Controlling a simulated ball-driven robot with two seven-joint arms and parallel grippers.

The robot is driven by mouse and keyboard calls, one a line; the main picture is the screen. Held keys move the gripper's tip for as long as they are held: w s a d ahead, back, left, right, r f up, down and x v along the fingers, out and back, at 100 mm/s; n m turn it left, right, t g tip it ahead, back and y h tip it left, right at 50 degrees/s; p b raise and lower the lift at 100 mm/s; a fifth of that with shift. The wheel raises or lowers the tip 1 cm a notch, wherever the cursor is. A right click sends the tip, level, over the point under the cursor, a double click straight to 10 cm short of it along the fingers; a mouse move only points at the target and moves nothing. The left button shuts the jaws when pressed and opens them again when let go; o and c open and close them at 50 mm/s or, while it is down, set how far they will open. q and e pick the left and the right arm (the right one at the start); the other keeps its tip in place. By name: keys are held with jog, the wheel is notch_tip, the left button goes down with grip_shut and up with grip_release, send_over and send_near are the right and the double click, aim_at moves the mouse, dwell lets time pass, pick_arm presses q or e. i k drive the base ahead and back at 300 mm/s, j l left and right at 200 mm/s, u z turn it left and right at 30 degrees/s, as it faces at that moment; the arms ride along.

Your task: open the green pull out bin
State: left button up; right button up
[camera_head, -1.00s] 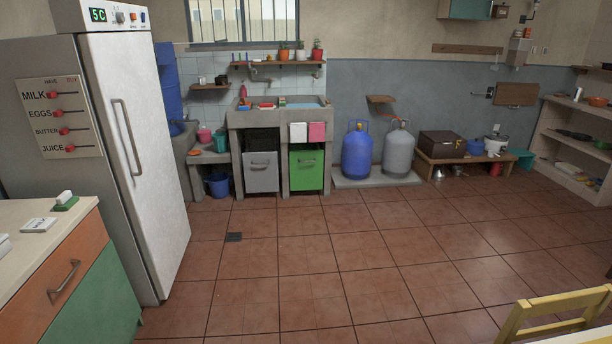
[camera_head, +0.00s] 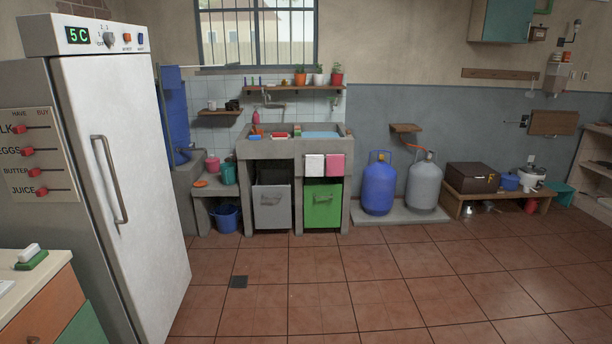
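The green pull out bin (camera_head: 322,207) sits under the right side of the concrete sink counter (camera_head: 264,150), across the room. Its front has a handle near the top and a dark gap shows above it. A grey bin (camera_head: 272,208) is beside it on the left, under the same counter. A white towel (camera_head: 314,165) and a pink towel (camera_head: 335,165) hang from the counter edge above the green bin. Neither of my grippers is in view.
A white fridge (camera_head: 125,180) stands at the left, with a drawer cabinet (camera_head: 48,312) in front of it. Blue (camera_head: 379,185) and grey (camera_head: 424,187) gas cylinders stand right of the counter. A blue bucket (camera_head: 227,217) is left of it. The tiled floor (camera_head: 330,275) between is clear.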

aim_at(323, 195)
jog(key=i, duration=2.7)
jog(key=i+z, duration=0.2)
jog(key=i, duration=0.5)
jog(key=i+j+z, duration=0.15)
jog(key=i, duration=0.6)
jog(key=i+j+z, duration=0.2)
jog(key=i+z, duration=0.2)
jog(key=i+j+z, duration=0.4)
jog(key=i+l, duration=0.05)
